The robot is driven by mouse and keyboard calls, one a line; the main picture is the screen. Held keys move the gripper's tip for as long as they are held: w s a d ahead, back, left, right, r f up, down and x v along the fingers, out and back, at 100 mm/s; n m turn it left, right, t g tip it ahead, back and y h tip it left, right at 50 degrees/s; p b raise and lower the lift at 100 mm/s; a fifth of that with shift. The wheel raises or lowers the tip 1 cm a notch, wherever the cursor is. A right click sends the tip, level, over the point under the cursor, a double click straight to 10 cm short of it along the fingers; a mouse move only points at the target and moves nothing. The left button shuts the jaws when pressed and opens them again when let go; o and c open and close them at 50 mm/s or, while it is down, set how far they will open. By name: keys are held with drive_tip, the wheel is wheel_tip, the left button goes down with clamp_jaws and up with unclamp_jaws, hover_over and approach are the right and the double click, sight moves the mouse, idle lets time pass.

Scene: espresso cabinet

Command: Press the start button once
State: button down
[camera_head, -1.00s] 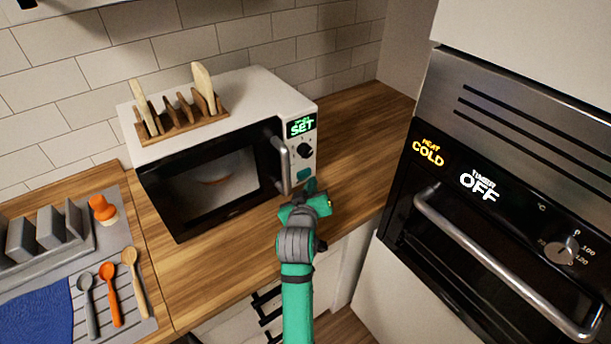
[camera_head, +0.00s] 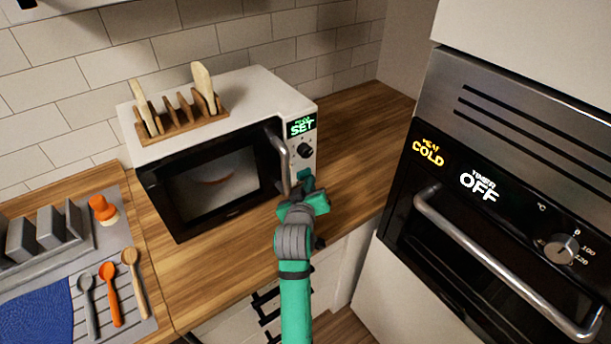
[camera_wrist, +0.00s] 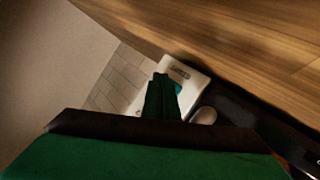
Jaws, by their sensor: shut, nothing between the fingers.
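The microwave (camera_head: 207,190) stands on the wooden counter with its door shut and its display (camera_head: 301,127) lit with "SET" in green. Below the display are a dark dial (camera_head: 305,150) and the teal start button (camera_head: 303,174). My gripper (camera_head: 308,184) is shut and empty, its tips right in front of the button and partly covering it. In the wrist view, my shut fingers (camera_wrist: 162,80) point at the pale control panel (camera_wrist: 196,92), and a sliver of the teal button (camera_wrist: 178,88) shows beside them. I cannot tell whether the tips touch it.
The microwave's door handle (camera_head: 278,160) stands out just left of my gripper. A wooden rack (camera_head: 182,124) sits on top of the microwave. An oven (camera_head: 480,215) is at the right. Spoons (camera_head: 110,292) lie at the lower left. Counter right of the microwave is clear.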

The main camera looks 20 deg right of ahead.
drive_tip(key=shift+w+a, duration=0.3)
drive_tip(key=shift+w, duration=0.45)
idle(1.2)
drive_tip(key=shift+s, duration=0.1)
drive_tip(key=shift+s+d, duration=0.25)
drive_tip(key=shift+s, duration=0.3)
drive_tip(key=shift+s+d, duration=0.2)
drive_tip(key=shift+s, duration=0.3)
drive_tip(key=shift+s, duration=0.1)
drive_tip(key=shift+s+d, duration=0.3)
drive_tip(key=shift+s, duration=0.45)
drive_tip(key=shift+s+d, duration=0.3)
drive_tip(key=shift+s, duration=0.5)
drive_tip(key=shift+s+d, duration=0.3)
drive_tip(key=shift+s, duration=0.45)
